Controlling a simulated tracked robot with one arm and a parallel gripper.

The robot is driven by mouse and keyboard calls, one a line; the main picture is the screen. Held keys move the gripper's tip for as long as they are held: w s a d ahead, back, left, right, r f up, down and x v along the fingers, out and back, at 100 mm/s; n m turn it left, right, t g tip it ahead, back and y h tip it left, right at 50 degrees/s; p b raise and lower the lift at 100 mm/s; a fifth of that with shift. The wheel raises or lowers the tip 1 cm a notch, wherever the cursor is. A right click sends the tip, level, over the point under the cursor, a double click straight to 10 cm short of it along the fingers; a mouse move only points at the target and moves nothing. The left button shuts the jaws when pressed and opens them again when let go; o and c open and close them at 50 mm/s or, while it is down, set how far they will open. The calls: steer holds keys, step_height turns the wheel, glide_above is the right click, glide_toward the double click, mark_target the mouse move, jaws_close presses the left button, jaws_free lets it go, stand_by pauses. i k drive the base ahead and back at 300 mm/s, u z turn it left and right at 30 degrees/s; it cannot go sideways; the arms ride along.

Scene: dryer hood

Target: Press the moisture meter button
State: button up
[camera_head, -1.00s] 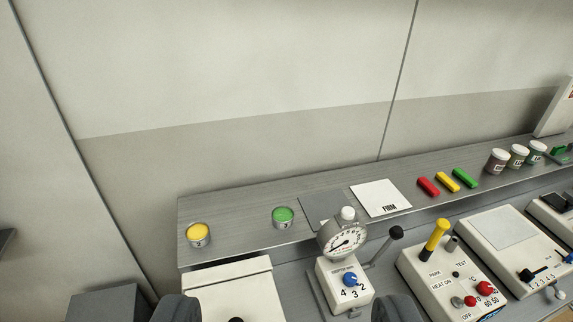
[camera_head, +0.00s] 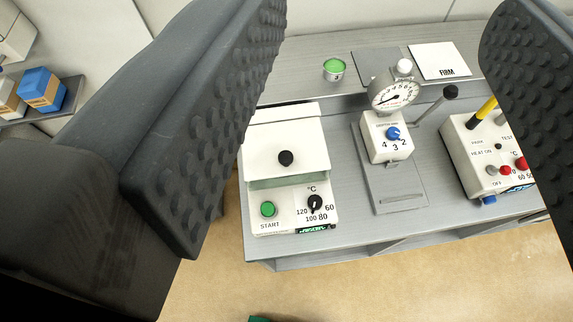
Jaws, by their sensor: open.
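A white box (camera_head: 262,139) with a black lid knob stands at the front left of the bench. It has a green START button (camera_head: 268,209) and a black temperature dial (camera_head: 315,202). To its right is a dial gauge (camera_head: 395,96) on a white base with a blue knob (camera_head: 393,133). Farther right is a white HEAT ON unit (camera_head: 465,142), partly hidden by my right finger. My gripper (camera_head: 370,100) is open and empty, its padded fingers framing the devices.
The grey bench (camera_head: 355,225) has a front edge above a tan floor (camera_head: 400,280). A green-topped tin (camera_head: 334,70) and a white FIRM card (camera_head: 439,61) lie on the back ledge.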

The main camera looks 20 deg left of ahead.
mark_target(267, 209)
steer(key=z, duration=0.15)
steer(key=k, duration=1.35)
steer(key=u, duration=0.25)
steer(key=i, duration=1.05)
